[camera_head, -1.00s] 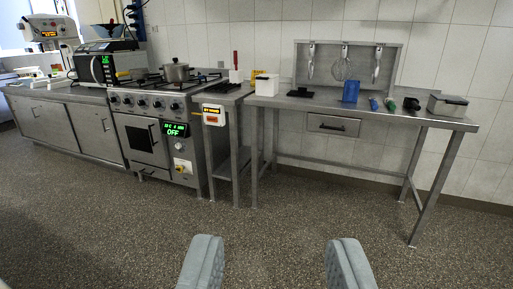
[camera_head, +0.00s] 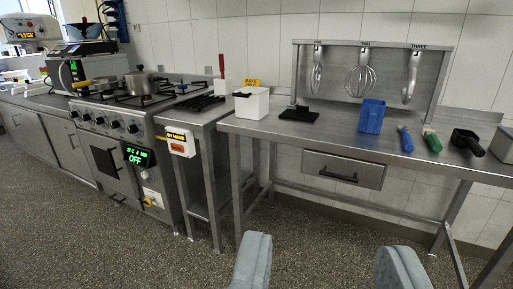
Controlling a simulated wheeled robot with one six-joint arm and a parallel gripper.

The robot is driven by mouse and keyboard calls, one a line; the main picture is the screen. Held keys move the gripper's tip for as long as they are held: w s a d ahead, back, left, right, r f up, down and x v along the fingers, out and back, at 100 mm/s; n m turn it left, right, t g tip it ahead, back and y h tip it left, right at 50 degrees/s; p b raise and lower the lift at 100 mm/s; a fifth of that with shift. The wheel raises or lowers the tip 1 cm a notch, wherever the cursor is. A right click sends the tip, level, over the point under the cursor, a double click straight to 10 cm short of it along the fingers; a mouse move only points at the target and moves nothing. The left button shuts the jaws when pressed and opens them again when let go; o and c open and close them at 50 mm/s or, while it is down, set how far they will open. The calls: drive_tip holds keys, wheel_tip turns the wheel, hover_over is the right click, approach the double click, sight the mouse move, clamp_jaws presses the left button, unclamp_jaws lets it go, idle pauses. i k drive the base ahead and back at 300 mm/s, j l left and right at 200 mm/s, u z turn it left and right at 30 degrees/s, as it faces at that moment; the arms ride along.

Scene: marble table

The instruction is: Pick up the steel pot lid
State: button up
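A steel pot (camera_head: 140,85) stands on the stove's hob in the left part of the view. What looks like its steel lid (camera_head: 140,72), with a small knob, sits on top of it; at this size the lid's edge is hard to make out. My gripper (camera_head: 327,247) is open and empty at the bottom of the view, its two grey fingers wide apart. It is over the floor in front of the steel table, well away from the pot and the lid, which are up and to its left.
The stove (camera_head: 115,160) stands left of the steel table (camera_head: 215,130). On the table are a white box (camera_head: 251,104), a black item (camera_head: 299,114), a blue container (camera_head: 371,116) and several tools. Utensils hang on a rack (camera_head: 300,80). The floor (camera_head: 90,255) in front is clear.

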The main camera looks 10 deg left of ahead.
sight(140, 72)
drive_tip(key=i+j+u, duration=0.2)
drive_tip(key=i+u, duration=0.2)
drive_tip(key=i+j+u, duration=0.1)
drive_tip(key=i+u, duration=0.65)
drive_tip(key=i+l+u, duration=0.2)
drive_tip(key=i+u, duration=0.2)
